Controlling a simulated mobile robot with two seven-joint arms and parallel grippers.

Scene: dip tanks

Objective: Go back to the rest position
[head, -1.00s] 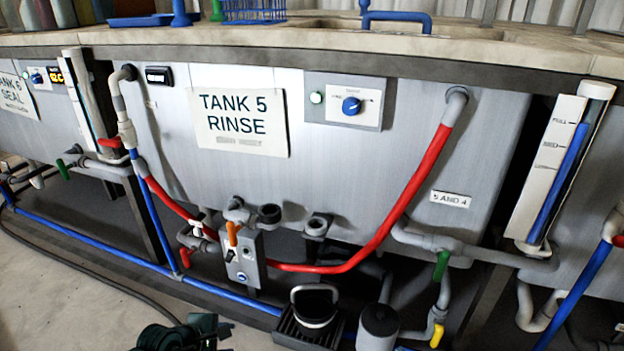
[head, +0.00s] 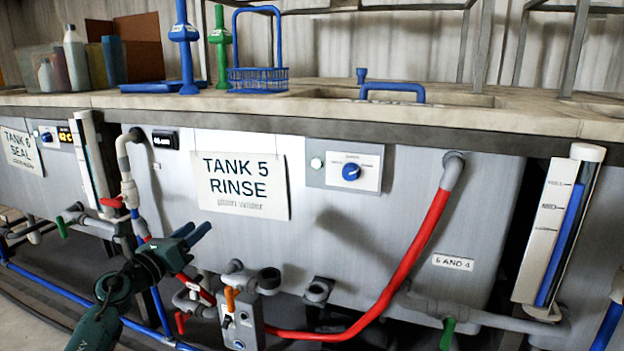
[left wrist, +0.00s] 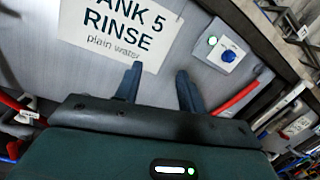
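My left gripper (head: 192,233) is raised in front of the tank 5 front (head: 315,220), below and left of the "TANK 5 RINSE" sign (head: 242,187). In the left wrist view its two blue fingers (left wrist: 158,85) stand apart with nothing between them. The sign (left wrist: 110,30) and the blue knob panel (left wrist: 222,48) lie beyond the fingers there. My right gripper is in neither view now.
A red hose (head: 408,252) loops across the tank front. A valve block with an orange lever (head: 241,320) sits below my left gripper. On the counter (head: 330,115) stand a blue wire basket (head: 258,80) and a blue handle (head: 393,93).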

